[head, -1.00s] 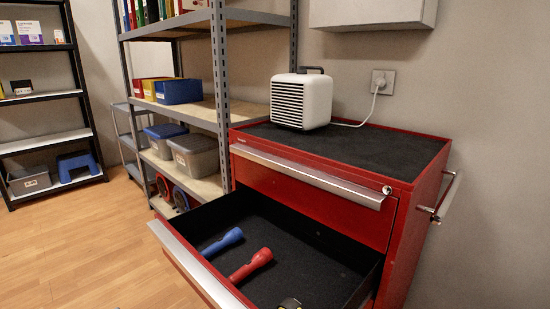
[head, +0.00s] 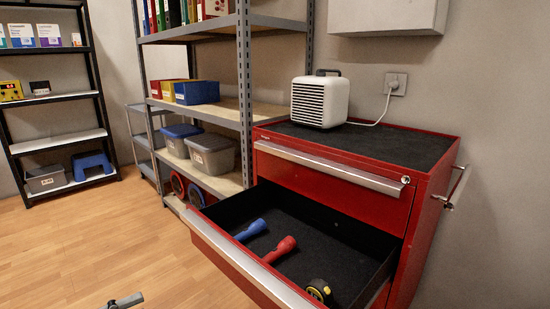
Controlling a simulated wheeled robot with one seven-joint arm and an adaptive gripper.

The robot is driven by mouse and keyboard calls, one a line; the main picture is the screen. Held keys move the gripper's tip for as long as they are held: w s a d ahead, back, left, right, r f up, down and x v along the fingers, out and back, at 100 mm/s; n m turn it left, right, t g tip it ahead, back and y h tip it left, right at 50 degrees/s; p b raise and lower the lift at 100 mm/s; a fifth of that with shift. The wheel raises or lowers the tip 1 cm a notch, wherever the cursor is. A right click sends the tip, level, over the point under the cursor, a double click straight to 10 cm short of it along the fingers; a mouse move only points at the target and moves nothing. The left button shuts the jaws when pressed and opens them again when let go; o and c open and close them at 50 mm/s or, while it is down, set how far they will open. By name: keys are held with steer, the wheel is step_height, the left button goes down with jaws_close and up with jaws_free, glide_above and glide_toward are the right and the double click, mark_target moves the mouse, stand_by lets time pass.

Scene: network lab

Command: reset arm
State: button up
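A small grey tip of my gripper (head: 125,301) shows at the bottom edge of the head view, left of centre. It is over the wooden floor, to the left of the open drawer and apart from it. The rest of my arm is out of view, and too little shows to tell whether the gripper is open or shut. I see nothing held in the visible part.
A red tool cabinet (head: 433,195) has its lower drawer (head: 340,240) pulled out. Inside lie a blue flashlight (head: 250,231), a red flashlight (head: 279,249) and a tape measure (head: 319,291). A white heater (head: 320,101) stands on top. Shelves stand behind; floor at left is clear.

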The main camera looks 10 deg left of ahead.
steer(key=w+d+r+m+g, duration=0.1)
steer(key=w+d+r+g, duration=0.25)
steer(key=d, duration=0.45)
steer(key=w+d+r+m+g+y, duration=0.1)
steer(key=w+d+r+m+g, duration=0.15)
steer(key=d+r, duration=0.4)
steer(key=w+d+r+g, duration=0.3)
steer(key=w+d+g, duration=0.1)
steer(key=d, duration=0.5)
steer(key=s+d+r+m+g+y, duration=0.1)
steer(key=s+d+r+g+y, duration=0.15)
steer(key=d, duration=0.65)
steer(key=s+d+r+m+g+y, duration=0.1)
steer(key=s+d+r+m, duration=0.15)
steer(key=d, duration=0.55)
steer(key=s+d+m+y, duration=0.1)
steer(key=s+d+y, duration=0.2)
steer(key=s+d, duration=0.35)
steer(key=s+d+y, duration=0.3)
steer(key=s+d, duration=0.1)
steer(key=s, duration=0.6)
steer(key=s+f+m+t+y, duration=0.1)
steer(key=s+f+m, duration=0.1)
steer(key=s+f, duration=0.35)
step_height(320, 180, up, 29)
steer(key=s+t+p, duration=0.1)
steer(key=t+p, duration=0.3)
steer(key=p, duration=2.2)
steer(key=shift+s+r, duration=0.15)
steer(key=shift+s, duration=0.25)
